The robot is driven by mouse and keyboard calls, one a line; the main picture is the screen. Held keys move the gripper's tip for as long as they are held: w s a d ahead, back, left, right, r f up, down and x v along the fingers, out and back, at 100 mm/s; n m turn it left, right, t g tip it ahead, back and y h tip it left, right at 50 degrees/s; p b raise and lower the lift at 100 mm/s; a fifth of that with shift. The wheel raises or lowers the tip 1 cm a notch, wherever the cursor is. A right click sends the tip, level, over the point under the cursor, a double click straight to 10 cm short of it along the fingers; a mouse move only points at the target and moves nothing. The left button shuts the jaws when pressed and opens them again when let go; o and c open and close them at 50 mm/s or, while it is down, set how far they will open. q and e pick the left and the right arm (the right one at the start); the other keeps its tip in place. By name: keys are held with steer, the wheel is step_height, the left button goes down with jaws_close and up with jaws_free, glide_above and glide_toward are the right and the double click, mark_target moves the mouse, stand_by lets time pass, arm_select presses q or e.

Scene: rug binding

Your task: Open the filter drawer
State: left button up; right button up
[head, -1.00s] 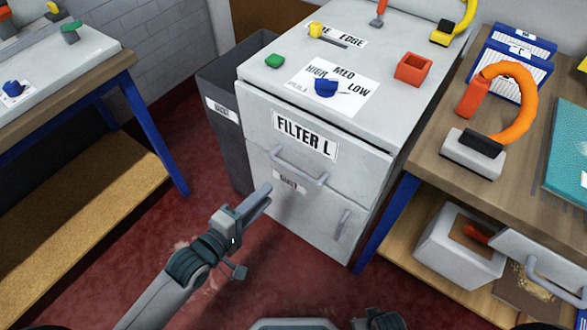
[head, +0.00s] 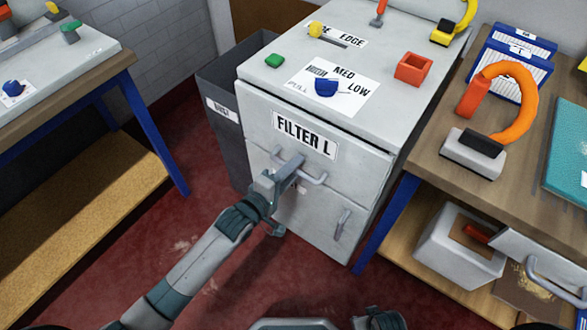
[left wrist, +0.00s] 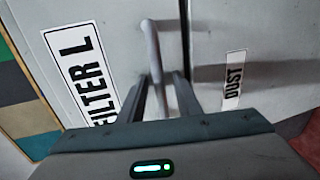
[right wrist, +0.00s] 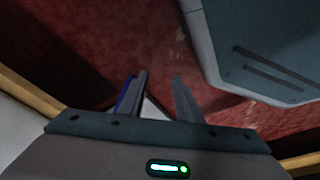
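The filter drawer (head: 350,172) is the light grey upper front of the cabinet, labelled "FILTER L", and sits flush with the cabinet. Its grey bar handle (head: 314,181) is below the label; it also shows in the left wrist view (left wrist: 151,45). My left gripper (head: 290,164) is at the handle's left part. In the left wrist view, its fingers (left wrist: 160,80) stand apart on either side of the bar, with a gap showing; contact cannot be told. My right gripper (right wrist: 158,82) is open and empty above the red floor, away from the cabinet.
Below is a second front with its own handle (head: 342,225); a "DUST" label (left wrist: 234,78) shows there. A dark grey bin (head: 222,130) stands left of the cabinet. A wooden bench (head: 440,110) with a blue leg is close on the right. Red floor is clear in front.

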arm_select(q)
steer(key=shift+c, duration=0.3)
jaws_close()
arm_select(e)
steer(key=shift+s+f, duration=0.2)
steer(key=shift+s, duration=0.05)
arm_select(q)
steer(key=shift+s+a, duration=0.1)
